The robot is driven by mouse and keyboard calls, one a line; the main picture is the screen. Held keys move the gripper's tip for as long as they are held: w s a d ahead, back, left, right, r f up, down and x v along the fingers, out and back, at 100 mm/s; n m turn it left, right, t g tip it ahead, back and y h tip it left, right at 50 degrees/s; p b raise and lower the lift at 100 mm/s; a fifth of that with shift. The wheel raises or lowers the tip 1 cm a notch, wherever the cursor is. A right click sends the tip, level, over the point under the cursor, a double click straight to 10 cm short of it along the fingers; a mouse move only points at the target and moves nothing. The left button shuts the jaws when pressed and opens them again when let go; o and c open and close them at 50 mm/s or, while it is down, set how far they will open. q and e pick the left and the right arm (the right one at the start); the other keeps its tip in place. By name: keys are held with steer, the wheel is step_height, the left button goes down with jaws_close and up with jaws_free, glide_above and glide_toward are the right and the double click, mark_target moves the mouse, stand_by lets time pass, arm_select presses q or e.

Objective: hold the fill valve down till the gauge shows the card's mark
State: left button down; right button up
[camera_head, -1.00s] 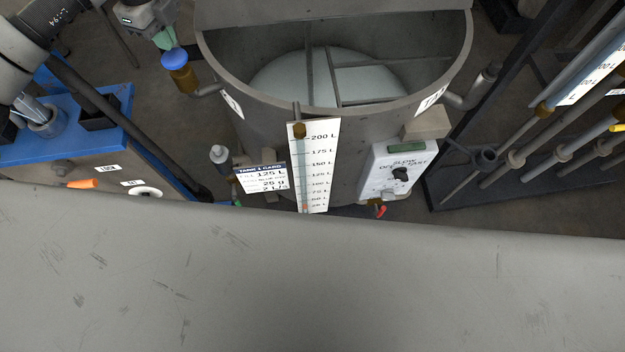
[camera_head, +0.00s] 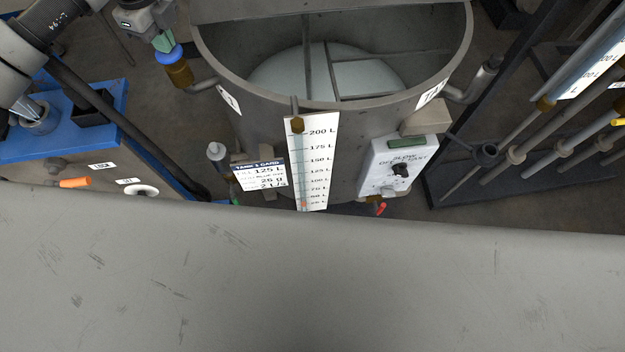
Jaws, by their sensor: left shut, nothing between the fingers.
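The fill valve is a brass body with a blue cap (camera_head: 169,55) on a pipe at the tank's upper left. My left gripper (camera_head: 163,41) is shut and empty, its green fingertips at the cap's top; I cannot tell if they touch or press it. The gauge (camera_head: 316,160) is a white upright scale on the tank front, marked from 25 L to 200 L. A reddish mark shows low in its tube, around the 25 to 50 L marks. The tank card (camera_head: 260,175) left of the gauge reads 125 L. My right gripper is out of view.
The open tank (camera_head: 215,75) holds pale liquid under crossbars. A white control box (camera_head: 394,168) with a dark knob is on its right front. A blue-topped cabinet (camera_head: 30,150) stands at left, racks of pipes at right. A grey surface fills the foreground.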

arm_select(q)
steer(key=shift+f+b, duration=0.45)
steer(key=shift+f, duration=0.35)
stand_by(7.2)
